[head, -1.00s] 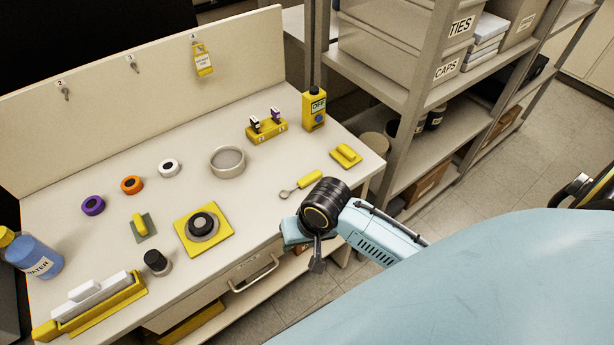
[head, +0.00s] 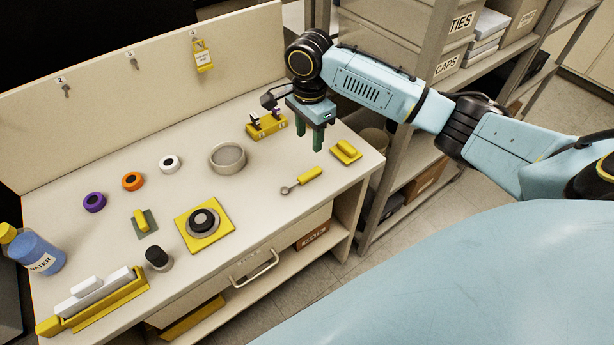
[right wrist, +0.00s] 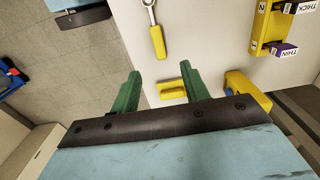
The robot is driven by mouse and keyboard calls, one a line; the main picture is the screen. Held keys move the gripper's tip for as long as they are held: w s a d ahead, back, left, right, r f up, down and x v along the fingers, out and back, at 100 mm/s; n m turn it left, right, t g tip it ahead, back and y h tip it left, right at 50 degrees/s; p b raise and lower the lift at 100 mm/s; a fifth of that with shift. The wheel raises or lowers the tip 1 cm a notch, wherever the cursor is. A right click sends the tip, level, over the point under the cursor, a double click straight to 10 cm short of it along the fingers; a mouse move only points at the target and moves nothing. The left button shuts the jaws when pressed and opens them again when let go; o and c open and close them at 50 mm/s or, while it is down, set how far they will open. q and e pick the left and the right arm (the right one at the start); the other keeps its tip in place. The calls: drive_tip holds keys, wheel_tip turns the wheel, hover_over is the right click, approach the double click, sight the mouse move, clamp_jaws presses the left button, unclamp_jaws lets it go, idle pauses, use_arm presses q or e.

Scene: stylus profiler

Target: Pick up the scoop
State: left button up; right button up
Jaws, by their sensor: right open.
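The scoop (head: 303,180) has a yellow handle and a small grey round end. It lies on the bench top near the front right edge, with its handle toward the right. It also shows at the top of the right wrist view (right wrist: 157,38). My right gripper (head: 317,146) points down above the bench, behind the scoop in the head view and apart from it. Its green fingers (right wrist: 163,92) are spread and empty. My left gripper is in neither view.
A yellow block on a plate (head: 346,151) lies right of the scoop. A yellow stand (head: 268,128) with small dark and purple pieces is behind. A grey round dish (head: 227,158) stands to the left. Shelving (head: 400,155) rises beyond the right edge. The bench around the scoop is clear.

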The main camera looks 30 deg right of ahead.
drive_tip(key=b, duration=0.1)
hover_over(309, 174)
drive_tip(key=f, duration=0.7)
drive_tip(key=shift+w, duration=0.2)
drive_tip(key=shift+s+f+b, duration=0.15)
drive_tip(key=shift+f+b, duration=0.55)
drive_tip(key=shift+f, duration=1.95)
drive_tip(key=shift+c, duration=0.4)
clamp_jaws()
